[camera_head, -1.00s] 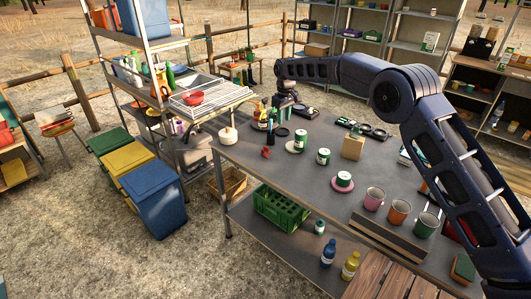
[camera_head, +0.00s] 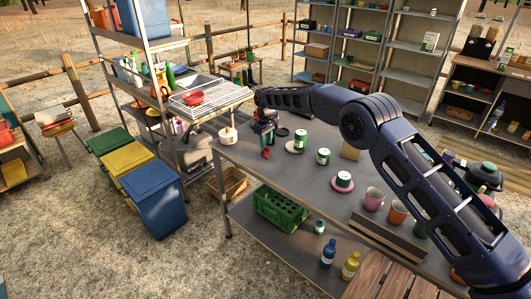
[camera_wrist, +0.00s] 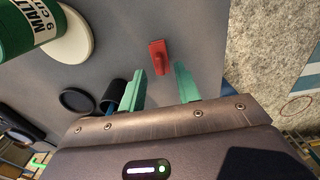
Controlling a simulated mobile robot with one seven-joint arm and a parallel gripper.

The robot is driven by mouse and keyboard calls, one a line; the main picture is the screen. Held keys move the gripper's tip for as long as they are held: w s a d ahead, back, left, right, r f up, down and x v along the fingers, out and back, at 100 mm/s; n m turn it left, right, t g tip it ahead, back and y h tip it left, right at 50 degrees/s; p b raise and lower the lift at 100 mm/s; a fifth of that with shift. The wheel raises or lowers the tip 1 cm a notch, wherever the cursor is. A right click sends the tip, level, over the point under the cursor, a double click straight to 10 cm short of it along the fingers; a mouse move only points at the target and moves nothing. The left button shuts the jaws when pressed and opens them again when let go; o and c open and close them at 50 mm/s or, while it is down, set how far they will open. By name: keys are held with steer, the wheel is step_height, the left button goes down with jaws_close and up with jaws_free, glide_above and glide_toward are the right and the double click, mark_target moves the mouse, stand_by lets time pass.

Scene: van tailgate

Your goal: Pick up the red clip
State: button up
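The red clip (camera_head: 266,153) lies on the grey table (camera_head: 290,178) near its left edge. In the wrist view the red clip (camera_wrist: 159,57) sits just beyond and between my fingertips, apart from them. My gripper (camera_wrist: 158,84) is open, with two green fingers spread and nothing between them. In the head view my gripper (camera_head: 266,140) is small and points down just above the clip; its fingers are hard to make out there.
A green and white tin (camera_wrist: 28,25) on a pale round lid (camera_wrist: 72,42) stands left of the clip in the wrist view. A dark ring (camera_wrist: 76,101) and a black cup (camera_wrist: 114,92) lie close by my left finger. The table edge is close on the right.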

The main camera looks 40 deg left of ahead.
mark_target(266, 150)
step_height(266, 150, down, 5)
steer(key=shift+a+r, duration=0.1)
steer(key=shift+a, duration=0.05)
jaws_close()
steer(key=shift+r, duration=0.1)
